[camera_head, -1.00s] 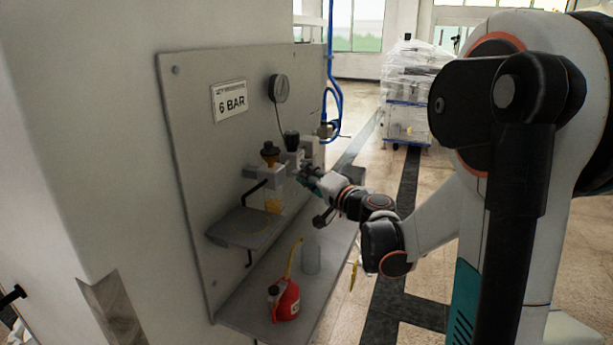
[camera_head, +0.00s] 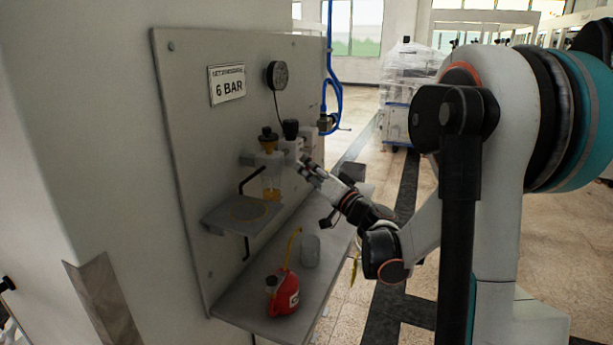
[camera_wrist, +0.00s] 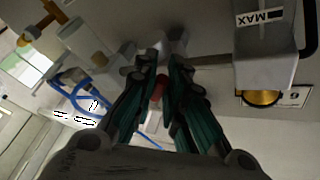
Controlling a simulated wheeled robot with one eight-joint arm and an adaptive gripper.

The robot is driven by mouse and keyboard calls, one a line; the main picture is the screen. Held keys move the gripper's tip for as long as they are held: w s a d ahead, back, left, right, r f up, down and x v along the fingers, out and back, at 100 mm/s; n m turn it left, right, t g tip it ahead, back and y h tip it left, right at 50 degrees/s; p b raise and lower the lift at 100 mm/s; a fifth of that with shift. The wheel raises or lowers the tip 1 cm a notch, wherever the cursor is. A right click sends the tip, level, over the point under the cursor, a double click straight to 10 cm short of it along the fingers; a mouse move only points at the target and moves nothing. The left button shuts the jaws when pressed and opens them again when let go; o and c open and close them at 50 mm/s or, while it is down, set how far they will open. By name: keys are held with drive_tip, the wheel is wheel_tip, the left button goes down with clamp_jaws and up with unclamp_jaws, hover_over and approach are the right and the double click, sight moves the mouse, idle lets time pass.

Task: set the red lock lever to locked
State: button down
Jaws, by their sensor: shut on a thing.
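My gripper (camera_head: 308,168) reaches from the right to the row of grey and white air fittings (camera_head: 291,150) on the wall panel. In the wrist view its two dark green fingers (camera_wrist: 168,75) are shut on a small red part, the red lock lever (camera_wrist: 162,86), which shows between them. Much of the lever is hidden by the fingers, and its setting cannot be read. In the head view the lever is hidden behind the gripper.
The grey panel (camera_head: 200,150) carries a 6 BAR sign (camera_head: 228,85), a gauge (camera_head: 277,75) and a small shelf (camera_head: 226,222). On the lower ledge (camera_head: 235,300) stand a red oil can (camera_head: 284,294) and a clear container (camera_head: 310,252). A blue hose (camera_head: 337,90) hangs right of the panel.

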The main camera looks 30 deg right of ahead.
drive_tip(key=shift+w+d+f+n+t+y+b, duration=0.2)
drive_tip(key=shift+w+d+n+y+b, duration=0.25)
drive_tip(key=shift+n+y, duration=1.1)
drive_tip(key=shift+w+d+f+n+t+y+b, duration=0.15)
drive_tip(key=shift+w+d+f+n+y+b, duration=0.35)
drive_tip(key=shift+n, duration=1.75)
drive_tip(key=shift+w+d+r+n+t+y+b, duration=0.15)
drive_tip(key=shift+d+n+y+b, duration=0.35)
drive_tip(key=shift+n+y, duration=1.15)
drive_tip(key=shift+s+a+f+n+h, duration=0.1)
drive_tip(key=shift+n+h, duration=0.2)
drive_tip(key=shift+n, duration=0.15)
drive_tip(key=c, duration=1.6)
unclamp_jaws()
drive_tip(key=shift+c, duration=0.2)
drive_tip(key=v, duration=1.2)
